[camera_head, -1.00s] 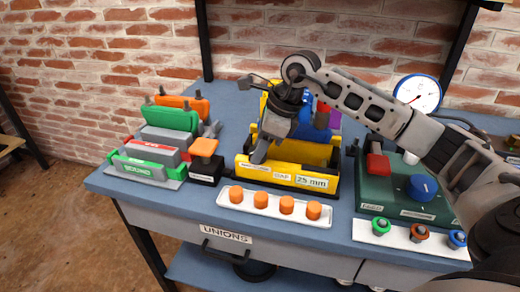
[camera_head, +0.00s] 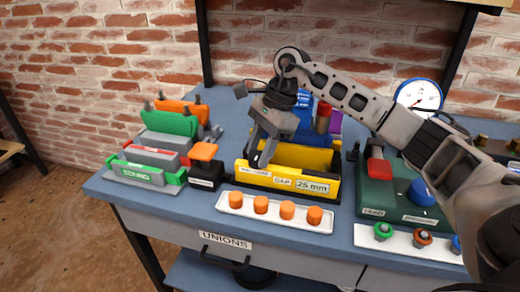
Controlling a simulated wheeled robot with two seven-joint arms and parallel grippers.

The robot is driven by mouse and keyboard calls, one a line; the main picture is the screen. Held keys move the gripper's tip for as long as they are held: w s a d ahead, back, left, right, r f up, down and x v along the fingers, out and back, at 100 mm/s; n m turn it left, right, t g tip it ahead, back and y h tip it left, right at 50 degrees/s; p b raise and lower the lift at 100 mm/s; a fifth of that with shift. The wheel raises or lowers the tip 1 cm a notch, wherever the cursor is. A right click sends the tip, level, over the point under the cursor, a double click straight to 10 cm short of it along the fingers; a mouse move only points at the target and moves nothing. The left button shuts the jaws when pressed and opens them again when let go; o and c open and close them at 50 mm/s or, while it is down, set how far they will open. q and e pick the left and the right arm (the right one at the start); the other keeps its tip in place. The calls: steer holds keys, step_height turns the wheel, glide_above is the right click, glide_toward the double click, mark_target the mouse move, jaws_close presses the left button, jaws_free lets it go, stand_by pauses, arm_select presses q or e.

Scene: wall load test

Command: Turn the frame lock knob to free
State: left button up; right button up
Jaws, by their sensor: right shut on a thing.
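The yellow frame block (camera_head: 320,185) stands mid-bench, with white labels on its front reading "GAP" and "25 mm". A further small label (camera_head: 252,171) at its left front is too small to read surely. My right gripper (camera_head: 257,153) reaches down over the block's left end, its fingers angled down and to the left. It is shut at the frame lock knob, which the fingers hide, so I cannot see the knob's setting. My left gripper is not in view.
A white tray (camera_head: 230,208) with several orange caps lies in front of the block. An orange-topped black box (camera_head: 206,176) stands close on the left. A green unit (camera_head: 373,195) with a red-topped lever and blue knob stands right. A gauge (camera_head: 419,94) is behind.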

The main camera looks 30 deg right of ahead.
steer(key=shift+r, duration=0.1)
stand_by(0.3)
steer(key=o, duration=1)
arm_select(q)
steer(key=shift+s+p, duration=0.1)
steer(key=shift+p, duration=0.35)
arm_select(e)
steer(key=v, duration=1.6)
steer(key=shift+w+a, duration=0.1)
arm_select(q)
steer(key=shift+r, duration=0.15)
